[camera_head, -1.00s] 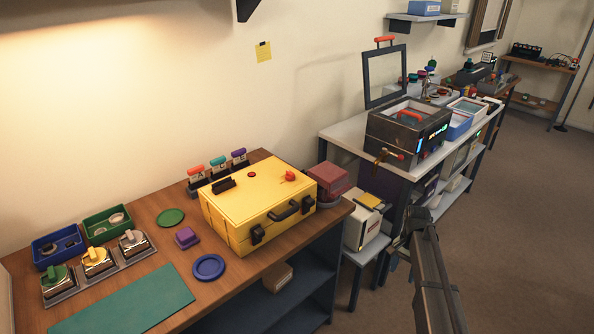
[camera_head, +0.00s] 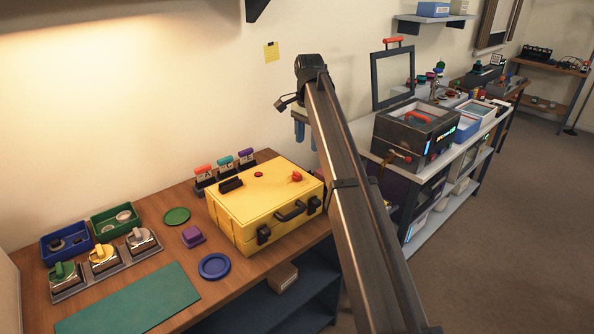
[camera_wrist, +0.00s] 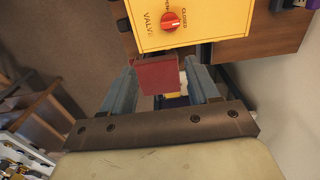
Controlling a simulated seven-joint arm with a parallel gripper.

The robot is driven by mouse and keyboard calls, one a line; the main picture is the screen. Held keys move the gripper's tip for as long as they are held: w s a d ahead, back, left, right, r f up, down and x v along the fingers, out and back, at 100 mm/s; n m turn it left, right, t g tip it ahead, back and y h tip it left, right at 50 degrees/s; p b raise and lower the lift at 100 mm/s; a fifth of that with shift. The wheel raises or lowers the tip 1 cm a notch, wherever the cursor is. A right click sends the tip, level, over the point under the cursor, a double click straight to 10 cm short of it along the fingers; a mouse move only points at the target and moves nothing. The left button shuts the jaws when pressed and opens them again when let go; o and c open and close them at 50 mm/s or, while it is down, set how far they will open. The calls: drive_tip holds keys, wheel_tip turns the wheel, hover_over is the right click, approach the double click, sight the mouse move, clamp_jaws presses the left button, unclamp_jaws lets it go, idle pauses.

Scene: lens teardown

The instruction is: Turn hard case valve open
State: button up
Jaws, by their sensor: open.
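The yellow hard case (camera_head: 262,210) lies shut on the wooden bench in the head view, with a black handle and latches on its front. Its red valve knob (camera_head: 296,176) is on the lid near the right end. In the wrist view the knob (camera_wrist: 171,21) sits on the yellow lid (camera_wrist: 205,22) at the top, between the lettering "VALVE" and "CLOSED". My gripper (camera_head: 299,122) is raised above and to the right of the case. In the wrist view its two grey fingers (camera_wrist: 159,88) are open and empty, apart from the knob.
A dark red block (camera_wrist: 158,75) shows below, between the fingers in the wrist view. Lettered tags (camera_head: 225,170) stand behind the case. A purple block (camera_head: 192,236) and blue disc (camera_head: 214,266) lie left of it. A wall shelf (camera_head: 257,8) hangs above.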

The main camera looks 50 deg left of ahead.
sight(297, 172)
drive_tip(key=f, duration=0.3)
drive_tip(key=s+a+f, duration=0.1)
drive_tip(key=f, duration=0.3)
drive_tip(key=s+a+f, duration=0.1)
drive_tip(key=f, duration=0.3)
drive_tip(key=shift+s+f, duration=0.15)
idle(0.3)
drive_tip(key=c, duration=1)
